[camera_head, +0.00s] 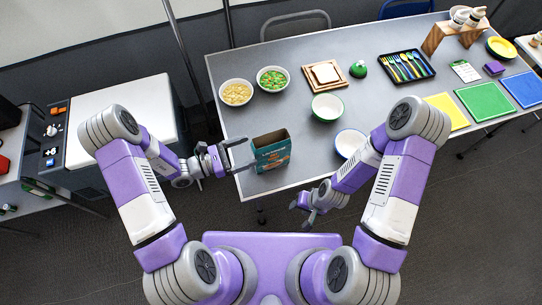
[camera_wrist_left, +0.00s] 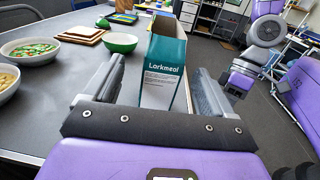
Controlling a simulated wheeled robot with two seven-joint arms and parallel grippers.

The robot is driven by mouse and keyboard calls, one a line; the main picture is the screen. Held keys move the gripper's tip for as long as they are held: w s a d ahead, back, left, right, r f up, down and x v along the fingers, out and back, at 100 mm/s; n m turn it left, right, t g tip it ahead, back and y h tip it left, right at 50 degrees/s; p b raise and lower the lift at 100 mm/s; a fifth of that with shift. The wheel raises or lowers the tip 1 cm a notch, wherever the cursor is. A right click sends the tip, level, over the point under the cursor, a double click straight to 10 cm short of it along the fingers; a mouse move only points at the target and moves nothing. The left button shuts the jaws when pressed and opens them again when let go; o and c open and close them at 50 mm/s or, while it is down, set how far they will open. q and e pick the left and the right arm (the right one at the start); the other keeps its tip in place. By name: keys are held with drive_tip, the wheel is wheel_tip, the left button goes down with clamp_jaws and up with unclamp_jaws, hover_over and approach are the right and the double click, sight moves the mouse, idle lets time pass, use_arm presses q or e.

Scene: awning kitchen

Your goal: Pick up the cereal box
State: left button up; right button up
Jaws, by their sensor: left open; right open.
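The cereal box (camera_head: 272,153) stands upright near the front left corner of the grey table, teal with an open top. In the left wrist view the box (camera_wrist_left: 165,75) shows its side panel with the word "Larkmeal", between and beyond my fingers. My left gripper (camera_head: 238,157) is open, just left of the box, its fingers pointing toward it. In the left wrist view its two fingers (camera_wrist_left: 155,90) are spread wide on either side of the box, with nothing held. My right gripper (camera_head: 305,205) is open and empty, off the table's front edge, right of and below the box.
On the grey table (camera_head: 220,75) are a cereal bowl (camera_head: 236,93), a bowl of green food (camera_head: 272,79), a green bowl (camera_head: 327,107) and a blue-rimmed bowl (camera_head: 350,143). A bread board (camera_head: 325,75) and cutlery tray (camera_head: 406,66) stand farther back.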

sight(266, 153)
use_arm(q)
wheel_tip(266, 153, down, 5)
drive_tip(key=b, duration=0.4)
drive_tip(key=b+x, duration=0.1)
drive_tip(key=x, duration=0.6)
drive_tip(key=shift+s+d+f, duration=0.1)
drive_tip(key=shift+d+f, duration=0.1)
drive_tip(key=shift+d, duration=0.15)
drive_tip(key=c, duration=1)
drive_tip(key=shift+r, duration=0.1)
drive_tip(key=shift+c, duration=0.2)
